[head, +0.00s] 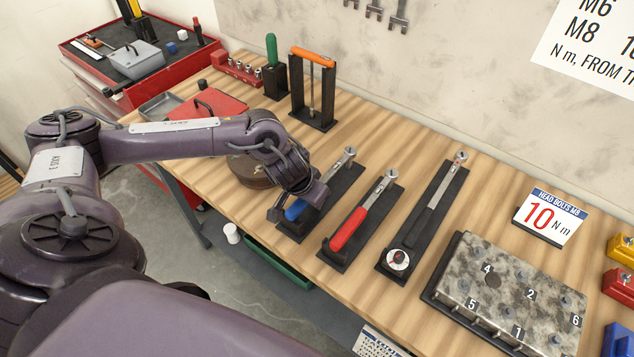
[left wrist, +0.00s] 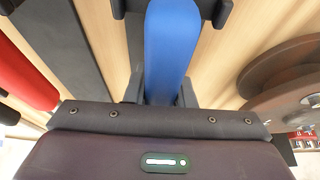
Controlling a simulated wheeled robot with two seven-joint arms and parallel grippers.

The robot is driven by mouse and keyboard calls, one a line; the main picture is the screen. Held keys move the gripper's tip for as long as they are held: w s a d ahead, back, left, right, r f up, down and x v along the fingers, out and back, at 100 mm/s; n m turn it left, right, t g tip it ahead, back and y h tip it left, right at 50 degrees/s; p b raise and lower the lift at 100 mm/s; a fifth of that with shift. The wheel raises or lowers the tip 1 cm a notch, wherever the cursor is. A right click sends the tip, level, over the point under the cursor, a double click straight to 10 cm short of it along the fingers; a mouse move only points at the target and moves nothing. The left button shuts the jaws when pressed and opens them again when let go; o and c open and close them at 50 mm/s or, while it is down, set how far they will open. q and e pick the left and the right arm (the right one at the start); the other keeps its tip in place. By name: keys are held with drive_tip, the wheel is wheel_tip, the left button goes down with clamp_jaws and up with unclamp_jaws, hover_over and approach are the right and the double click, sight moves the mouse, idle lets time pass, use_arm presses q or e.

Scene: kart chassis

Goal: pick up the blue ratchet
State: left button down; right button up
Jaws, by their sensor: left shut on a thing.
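The blue ratchet (head: 297,208) has a blue handle and a silver head (head: 349,153). It lies along its black tray (head: 318,211) on the wooden bench, and I cannot tell whether it touches the tray. My left gripper (head: 296,211) is at the handle from above and shut on it. In the left wrist view the blue handle (left wrist: 170,45) runs between the fingers (left wrist: 170,10). The arm hides part of the ratchet. My right gripper is not in view.
A red-handled ratchet (head: 348,229) lies in a tray just to the right, then a black torque wrench (head: 425,220). A round brown object (head: 247,172) sits close on the left. An engine block (head: 512,285) and a "10 N m" sign (head: 550,216) stand further right.

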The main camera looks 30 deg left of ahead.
use_arm(q)
wheel_tip(320, 180, up, 20)
drive_tip(key=p, duration=0.4)
drive_tip(key=shift+f, duration=0.1)
drive_tip(key=c, duration=1.8)
unclamp_jaws()
clamp_jaws()
drive_tip(key=shift+w+d, duration=0.1)
drive_tip(key=shift+w, duration=0.05)
